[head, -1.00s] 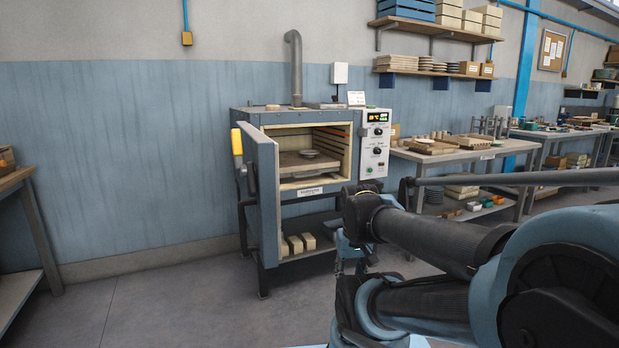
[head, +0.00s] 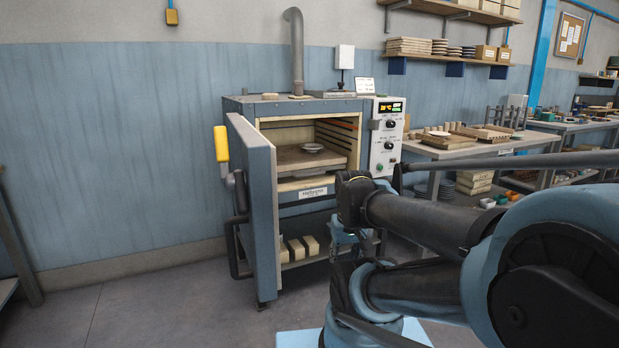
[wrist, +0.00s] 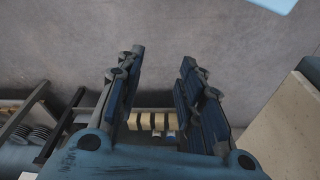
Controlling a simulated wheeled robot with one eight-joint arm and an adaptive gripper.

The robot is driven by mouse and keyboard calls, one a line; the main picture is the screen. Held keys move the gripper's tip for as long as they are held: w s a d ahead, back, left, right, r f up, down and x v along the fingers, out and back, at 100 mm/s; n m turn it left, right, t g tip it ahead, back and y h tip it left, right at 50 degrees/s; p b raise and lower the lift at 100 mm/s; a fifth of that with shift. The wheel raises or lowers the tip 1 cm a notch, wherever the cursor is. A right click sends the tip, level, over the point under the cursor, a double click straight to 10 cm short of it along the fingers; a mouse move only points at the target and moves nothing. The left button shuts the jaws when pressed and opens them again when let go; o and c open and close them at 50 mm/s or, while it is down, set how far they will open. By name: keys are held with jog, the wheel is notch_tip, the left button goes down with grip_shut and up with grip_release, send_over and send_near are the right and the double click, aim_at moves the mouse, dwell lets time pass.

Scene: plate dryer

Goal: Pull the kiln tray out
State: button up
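The kiln (head: 305,106) stands against the wall with its door (head: 262,205) swung open toward me on the left. Inside, the brown kiln tray (head: 297,161) lies in the chamber, with a small pale dish (head: 312,148) on it. Coloured marks show on the chamber's right wall above the tray. My gripper shows in the wrist view (wrist: 160,85), with its two dark fingers spread apart and nothing between them. It points down past the kiln's lower shelf, apart from the tray. In the head view my arm hides the kiln's lower right front.
Several cream blocks (head: 296,250) rest on the shelf under the kiln; they also show in the wrist view (wrist: 152,121). The open door with its yellow-topped handle (head: 221,144) juts out on the left. A workbench (head: 465,153) stands to the right. The floor at front left is clear.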

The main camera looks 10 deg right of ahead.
jog(key=w+a+r+m+t+y, duration=0.2)
jog(key=w+r, duration=0.1)
jog(key=w, duration=0.8)
jog(key=w+a+r+m+t+y, duration=0.1)
jog(key=w+a+r+m+t, duration=0.15)
jog(key=w, duration=0.75)
jog(key=w+a+r+m+t+y, duration=0.15)
jog(key=w+r, duration=0.25)
jog(key=w, duration=0.7)
jog(key=m+t, duration=0.7)
jog(key=m, duration=0.2)
send_near(311, 174)
jog(key=x, duration=1.1)
jog(key=shift+f, duration=0.1)
jog(key=shift+s, duration=0.1)
grip_shut()
